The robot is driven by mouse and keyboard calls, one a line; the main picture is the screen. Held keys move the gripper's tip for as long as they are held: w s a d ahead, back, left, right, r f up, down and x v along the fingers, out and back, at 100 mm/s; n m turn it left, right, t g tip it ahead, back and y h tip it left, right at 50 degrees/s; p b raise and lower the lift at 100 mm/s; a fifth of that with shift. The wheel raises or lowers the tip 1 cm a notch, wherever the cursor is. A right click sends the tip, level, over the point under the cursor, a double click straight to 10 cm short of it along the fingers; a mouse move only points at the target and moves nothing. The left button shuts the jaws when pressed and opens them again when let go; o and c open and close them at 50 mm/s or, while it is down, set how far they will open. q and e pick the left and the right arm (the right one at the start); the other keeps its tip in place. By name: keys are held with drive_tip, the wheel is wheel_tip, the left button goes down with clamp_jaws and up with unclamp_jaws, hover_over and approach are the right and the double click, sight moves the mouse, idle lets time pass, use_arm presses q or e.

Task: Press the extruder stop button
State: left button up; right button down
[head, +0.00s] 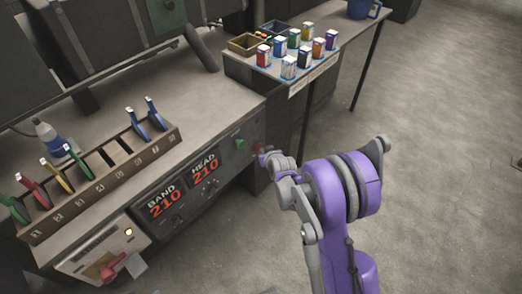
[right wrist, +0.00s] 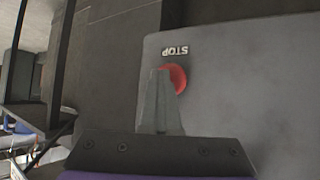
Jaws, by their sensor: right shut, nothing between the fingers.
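The red stop button (right wrist: 176,78) sits on a grey panel, with the word STOP beside it, upside down in the right wrist view. In the head view, the button (head: 258,149) is a small red spot at the right end of the machine front, partly hidden by my gripper. My right gripper (head: 266,157) is shut and empty, its fingertips right at the button. In the right wrist view, the shut fingers (right wrist: 160,75) overlap the button's left part. I cannot tell whether they touch it. My left gripper is not in view.
A green button (head: 239,143) sits left of the stop button, beside the BAND and HEAD displays (head: 184,188) reading 210. A rack (head: 100,183) of coloured-handled tools stands on the machine top. A side table (head: 335,50) holds several small coloured boxes. Open floor lies right.

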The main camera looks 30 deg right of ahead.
drive_tip(key=shift+s+d, duration=0.25)
drive_tip(key=shift+s, duration=0.3)
drive_tip(key=shift+s+d, duration=0.2)
drive_tip(key=shift+s, duration=0.35)
drive_tip(key=shift+s, duration=0.1)
drive_tip(key=shift+s+d, duration=0.3)
drive_tip(key=shift+s, duration=0.45)
drive_tip(key=shift+s+d, duration=0.35)
drive_tip(key=shift+s, duration=0.4)
drive_tip(key=shift+s+d, duration=0.3)
drive_tip(key=shift+s, duration=0.45)
